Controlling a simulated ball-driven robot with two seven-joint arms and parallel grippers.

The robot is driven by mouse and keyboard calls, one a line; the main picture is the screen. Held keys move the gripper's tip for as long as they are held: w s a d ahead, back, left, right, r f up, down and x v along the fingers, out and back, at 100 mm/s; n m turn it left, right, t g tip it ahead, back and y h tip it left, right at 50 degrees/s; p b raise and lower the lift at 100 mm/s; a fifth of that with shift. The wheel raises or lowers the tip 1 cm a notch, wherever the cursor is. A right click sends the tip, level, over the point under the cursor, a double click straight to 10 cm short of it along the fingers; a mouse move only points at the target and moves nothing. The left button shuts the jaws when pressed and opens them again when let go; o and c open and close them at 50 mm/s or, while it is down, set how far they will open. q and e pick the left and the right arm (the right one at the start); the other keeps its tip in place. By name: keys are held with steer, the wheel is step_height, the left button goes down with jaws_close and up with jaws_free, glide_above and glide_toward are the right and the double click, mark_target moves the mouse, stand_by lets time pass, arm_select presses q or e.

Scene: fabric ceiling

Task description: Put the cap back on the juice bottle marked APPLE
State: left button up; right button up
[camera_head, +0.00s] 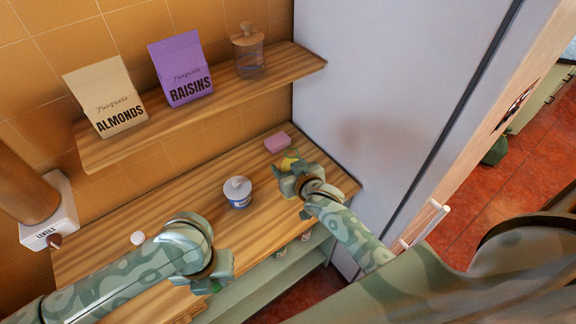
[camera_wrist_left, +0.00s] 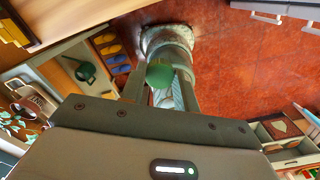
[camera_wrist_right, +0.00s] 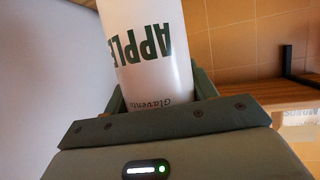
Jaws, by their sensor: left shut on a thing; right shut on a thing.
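A white bottle marked APPLE (camera_wrist_right: 148,45) fills the middle of the right wrist view. Its lettering is upside down there, and its mouth is out of that view. My right gripper (camera_head: 298,178) is shut on the bottle near the right end of the wooden counter. In the head view a small yellow part (camera_head: 289,160) shows at this gripper; most of the bottle is hidden. My left gripper (camera_head: 214,284) is shut on a green cap (camera_wrist_left: 160,74), in front of the counter's front edge. In the head view the cap is mostly hidden. Cap and bottle are apart.
A white jar with a blue label (camera_head: 238,193) stands on the counter between the arms. A pink block (camera_head: 277,142) lies behind my right gripper. A small white round thing (camera_head: 137,238) lies left. A shelf (camera_head: 200,107) with bags runs above; a grey wall (camera_head: 375,90) stands right.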

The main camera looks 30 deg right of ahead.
steer(key=o, duration=0.7)
steer(key=shift+c, duration=0.2)
steer(key=shift+r, duration=0.1)
steer(key=c, duration=0.8)
